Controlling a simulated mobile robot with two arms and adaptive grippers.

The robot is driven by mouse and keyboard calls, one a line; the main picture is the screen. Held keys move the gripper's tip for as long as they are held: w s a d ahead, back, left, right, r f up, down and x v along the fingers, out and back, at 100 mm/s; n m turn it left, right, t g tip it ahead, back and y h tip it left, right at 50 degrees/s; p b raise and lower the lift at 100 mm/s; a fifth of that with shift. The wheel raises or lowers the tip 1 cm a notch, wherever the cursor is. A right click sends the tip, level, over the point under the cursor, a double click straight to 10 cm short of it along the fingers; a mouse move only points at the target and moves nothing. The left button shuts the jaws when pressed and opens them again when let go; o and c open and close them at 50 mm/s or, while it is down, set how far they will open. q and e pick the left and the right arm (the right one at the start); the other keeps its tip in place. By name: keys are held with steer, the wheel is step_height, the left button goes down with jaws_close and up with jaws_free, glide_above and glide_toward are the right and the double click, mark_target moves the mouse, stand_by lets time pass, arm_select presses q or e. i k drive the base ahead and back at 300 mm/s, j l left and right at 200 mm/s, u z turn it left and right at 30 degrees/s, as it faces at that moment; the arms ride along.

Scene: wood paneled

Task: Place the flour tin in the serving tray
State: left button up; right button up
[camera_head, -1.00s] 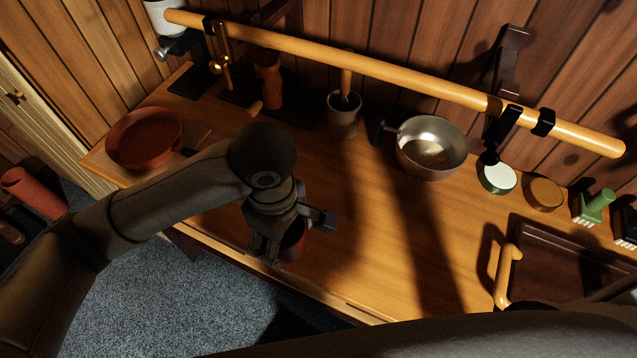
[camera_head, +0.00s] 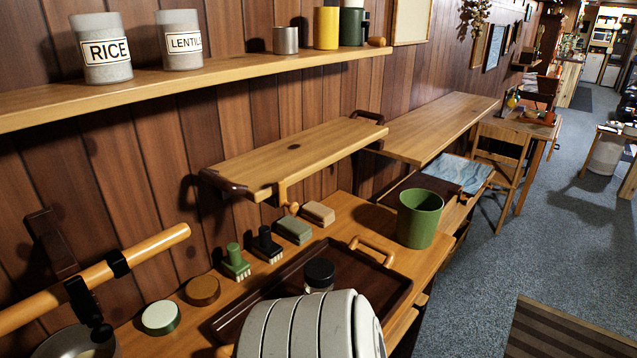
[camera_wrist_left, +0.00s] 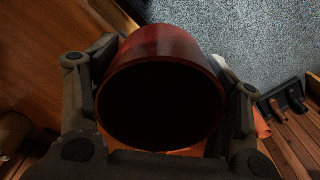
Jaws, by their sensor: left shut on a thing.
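The left wrist view shows a dark red round tin (camera_wrist_left: 165,45) between the fingers of my left gripper (camera_wrist_left: 168,110), which is shut on it. Its dark round end faces the camera, and no label shows. The serving tray (camera_head: 365,277) is dark wood with light wooden handles and lies on the counter in the head view. A small jar with a black lid (camera_head: 319,272) stands in it. A pale ribbed shape at the bottom hides the tray's near part. Neither gripper shows in the head view.
A green cup (camera_head: 419,218) stands right of the tray. Brushes (camera_head: 236,262), a green-and-white round item (camera_head: 161,317) and a brown disc (camera_head: 202,290) line its left and back. A low wall shelf (camera_head: 300,155) overhangs behind. The tray's right part looks bare.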

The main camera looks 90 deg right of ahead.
mark_target(356, 288)
steer(key=k+l+z, duration=0.3)
steer(key=k+l, duration=0.3)
steer(key=l+z, duration=0.1)
steer(key=z, duration=1.35)
